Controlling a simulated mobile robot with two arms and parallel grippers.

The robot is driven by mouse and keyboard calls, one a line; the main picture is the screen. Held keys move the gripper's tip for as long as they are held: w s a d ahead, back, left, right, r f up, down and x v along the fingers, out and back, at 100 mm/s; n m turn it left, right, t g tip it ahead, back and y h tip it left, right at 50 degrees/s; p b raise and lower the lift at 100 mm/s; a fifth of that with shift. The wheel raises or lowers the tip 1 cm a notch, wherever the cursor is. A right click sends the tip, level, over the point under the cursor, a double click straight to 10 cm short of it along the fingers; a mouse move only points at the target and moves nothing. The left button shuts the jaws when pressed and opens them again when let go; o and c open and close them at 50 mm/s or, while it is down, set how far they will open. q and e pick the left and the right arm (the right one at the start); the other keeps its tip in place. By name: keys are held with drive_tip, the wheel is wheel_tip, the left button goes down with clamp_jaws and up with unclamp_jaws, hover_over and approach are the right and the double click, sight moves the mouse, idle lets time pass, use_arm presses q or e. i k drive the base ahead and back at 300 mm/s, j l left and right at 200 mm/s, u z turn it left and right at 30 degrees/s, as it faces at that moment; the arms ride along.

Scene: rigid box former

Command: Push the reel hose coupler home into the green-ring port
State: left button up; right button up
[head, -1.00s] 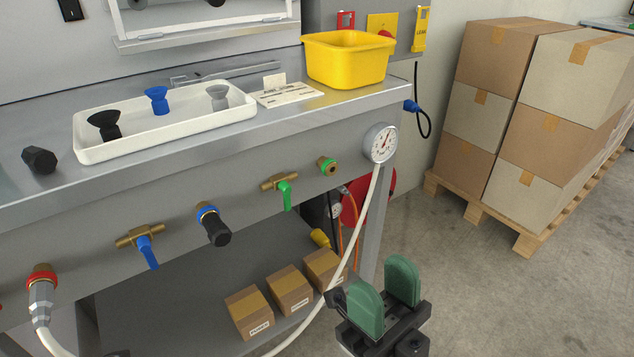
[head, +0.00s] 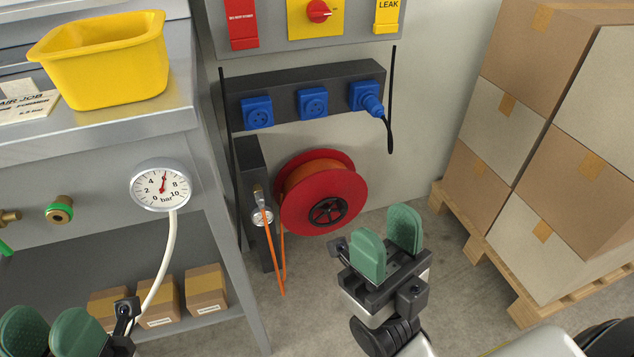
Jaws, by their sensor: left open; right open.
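The green-ring port (head: 60,209) is on the bench's front panel at the left, a brass fitting with a green ring and nothing plugged in. The red hose reel (head: 322,193) with orange hose hangs on the wall. The orange hose (head: 270,240) runs up to a small metal fitting (head: 258,192) beside a small gauge; this looks like the hose coupler, but it is too small to be sure. My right gripper (head: 387,243) is open and empty, below right of the reel in the picture. My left gripper (head: 50,332) is open at the lower left, below the port, partly cut off.
A pressure gauge (head: 161,186) with a white hose sits at the bench corner. A yellow bin (head: 105,62) stands on the bench. Small cartons (head: 206,288) lie on the lower shelf. Blue sockets (head: 313,103) are above the reel. Stacked boxes on a pallet (head: 526,290) stand at right.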

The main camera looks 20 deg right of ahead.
sight(260, 198)
drive_tip(key=l, duration=1.1)
drive_tip(key=i+l+u, duration=0.15)
drive_tip(key=i, duration=0.3)
drive_tip(key=z, duration=0.15)
drive_tip(key=i+j, duration=0.05)
